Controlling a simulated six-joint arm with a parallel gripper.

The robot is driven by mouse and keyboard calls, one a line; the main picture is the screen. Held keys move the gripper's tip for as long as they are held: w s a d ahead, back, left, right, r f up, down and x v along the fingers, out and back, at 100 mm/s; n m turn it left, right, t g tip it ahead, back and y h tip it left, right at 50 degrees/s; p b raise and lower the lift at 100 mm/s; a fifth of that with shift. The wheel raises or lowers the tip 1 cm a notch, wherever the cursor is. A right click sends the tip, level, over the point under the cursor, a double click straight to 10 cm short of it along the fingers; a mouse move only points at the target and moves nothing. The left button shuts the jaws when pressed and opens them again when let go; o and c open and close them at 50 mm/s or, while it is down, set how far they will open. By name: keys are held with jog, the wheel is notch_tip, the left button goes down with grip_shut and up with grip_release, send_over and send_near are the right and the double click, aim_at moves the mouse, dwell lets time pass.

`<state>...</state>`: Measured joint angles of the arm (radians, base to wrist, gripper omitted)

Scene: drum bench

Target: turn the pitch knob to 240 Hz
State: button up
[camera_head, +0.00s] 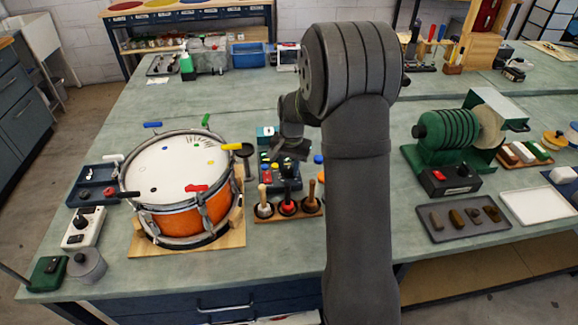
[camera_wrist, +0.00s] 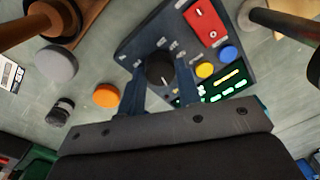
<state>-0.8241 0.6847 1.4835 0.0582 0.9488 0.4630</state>
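A dark blue control unit (camera_wrist: 215,62) with a black round knob (camera_wrist: 160,70) shows in the wrist view. The knob carries a pale pointer mark, and small pale labels ring it; I cannot read them. A lit green display (camera_wrist: 226,84) is partly hidden by my gripper, and its digits are too blurred to read. My gripper (camera_wrist: 161,80) has one finger on each side of the knob. I cannot tell whether the fingers touch it. In the head view my gripper (camera_head: 290,150) is over the control unit (camera_head: 270,185) and hides part of it.
The unit also has a red switch (camera_wrist: 205,22), a yellow button (camera_wrist: 204,69) and a blue button (camera_wrist: 228,54). An orange drum (camera_head: 182,220) stands to the left. A rack of wooden-handled tools (camera_head: 310,208) stands in front. A green winding machine (camera_head: 450,150) stands right.

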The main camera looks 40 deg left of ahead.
aim_at(292, 169)
jog(key=shift+n, duration=3.1)
jog(key=o, duration=1)
jog(key=shift+c, duration=0.2)
jog(key=shift+r, duration=0.1)
notch_tip(292, 169, up, 17)
jog(key=shift+w+d+r, duration=0.15)
jog(key=shift+w+d, duration=0.1)
jog(key=shift+w, duration=0.15)
